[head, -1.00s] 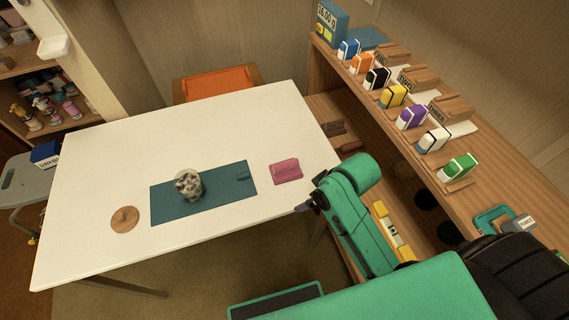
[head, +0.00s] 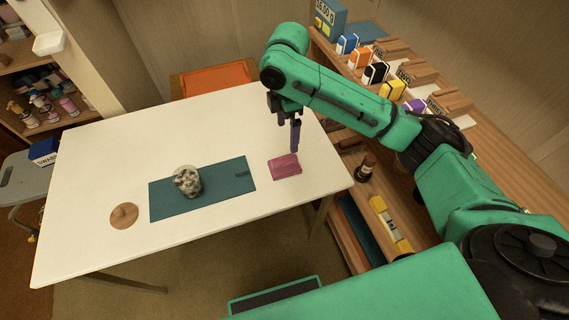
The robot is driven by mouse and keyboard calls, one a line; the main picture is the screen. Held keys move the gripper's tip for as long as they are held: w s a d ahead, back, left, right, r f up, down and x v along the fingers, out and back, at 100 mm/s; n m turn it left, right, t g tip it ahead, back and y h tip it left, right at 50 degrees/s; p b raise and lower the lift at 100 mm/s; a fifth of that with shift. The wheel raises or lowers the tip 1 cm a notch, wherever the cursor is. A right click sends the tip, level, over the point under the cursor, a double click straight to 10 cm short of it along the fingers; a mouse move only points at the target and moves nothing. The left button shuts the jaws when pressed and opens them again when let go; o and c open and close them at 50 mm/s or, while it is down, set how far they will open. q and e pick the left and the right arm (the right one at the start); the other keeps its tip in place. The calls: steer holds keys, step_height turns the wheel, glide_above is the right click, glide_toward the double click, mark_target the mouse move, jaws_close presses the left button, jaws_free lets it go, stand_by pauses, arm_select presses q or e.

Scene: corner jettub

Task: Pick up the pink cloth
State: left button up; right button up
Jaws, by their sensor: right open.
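The pink cloth (head: 285,167) lies folded on the white table (head: 110,165), near its right end and just right of the teal mat. My right gripper (head: 294,148) points down just above the far edge of the cloth. Its dark fingers are open with nothing between them. I cannot tell whether the fingertips touch the cloth. My left gripper is not in view.
A jar with pale contents (head: 187,181) stands on the teal mat (head: 222,187). A round wooden lid (head: 124,216) lies left of the mat. A wooden shelf with colored boxes (head: 376,72) runs along the right. An orange-seated chair (head: 215,80) stands behind the table.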

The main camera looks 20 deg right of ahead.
mark_target(286, 158)
step_height(286, 158, down, 13)
steer(key=shift+w+a+f, duration=0.1)
steer(key=shift+a+f, duration=0.05)
steer(key=shift+f, duration=0.05)
steer(key=c, duration=1.1)
